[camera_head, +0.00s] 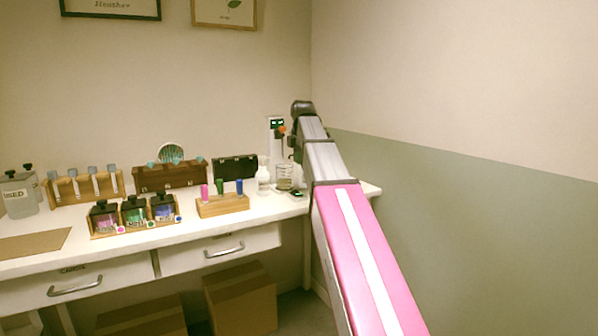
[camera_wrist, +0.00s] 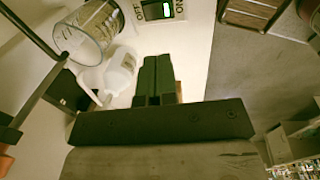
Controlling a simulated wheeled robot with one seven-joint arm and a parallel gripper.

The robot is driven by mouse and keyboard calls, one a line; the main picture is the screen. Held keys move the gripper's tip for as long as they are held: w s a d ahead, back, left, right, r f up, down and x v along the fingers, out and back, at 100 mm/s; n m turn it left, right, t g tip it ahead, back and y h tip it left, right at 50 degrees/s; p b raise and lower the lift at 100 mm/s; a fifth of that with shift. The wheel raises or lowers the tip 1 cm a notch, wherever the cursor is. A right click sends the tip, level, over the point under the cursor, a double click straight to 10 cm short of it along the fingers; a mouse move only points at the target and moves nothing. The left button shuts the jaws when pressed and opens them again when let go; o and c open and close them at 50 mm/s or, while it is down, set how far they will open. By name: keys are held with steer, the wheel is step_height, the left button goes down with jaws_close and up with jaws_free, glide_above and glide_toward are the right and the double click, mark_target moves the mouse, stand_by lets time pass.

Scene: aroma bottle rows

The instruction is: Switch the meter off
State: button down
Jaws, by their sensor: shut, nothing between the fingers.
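A small switch panel (camera_wrist: 158,10) shows at the top of the wrist view, with a dark face, a green lit part, OFF on its left and ON on its right. A small green-lit item (camera_head: 298,194) near the table's right end in the head view appears to be the same switch. A white upright device with a lit display (camera_head: 277,123) stands by the back wall, partly beside my arm; it looks like the meter. My gripper (camera_wrist: 157,58) is shut and empty, its dark fingertips below the panel in the wrist view and apart from it in the picture. The head view does not show the fingers clearly.
A glass beaker (camera_wrist: 92,28) and a white bottle (camera_wrist: 120,70) stand left of my fingers. The head view shows a wooden block with coloured vials (camera_head: 222,205), a bottle tray (camera_head: 133,227) and racks along the white table (camera_head: 200,228). The wall is close on the right.

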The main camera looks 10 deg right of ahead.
mark_target(295, 191)
step_height(295, 191, up, 2)
steer(key=shift+s, duration=0.15)
steer(key=shift+w, duration=0.25)
stand_by(0.4)
steer(key=shift+w+a, duration=0.1)
steer(key=shift+w, duration=0.4)
steer(key=f, duration=0.4)
steer(key=w+f, duration=0.1)
steer(key=f, duration=0.4)
steer(key=w+f, duration=0.1)
steer(key=f, duration=0.3)
steer(key=shift+a+f, duration=0.3)
steer(key=shift+f, duration=0.1)
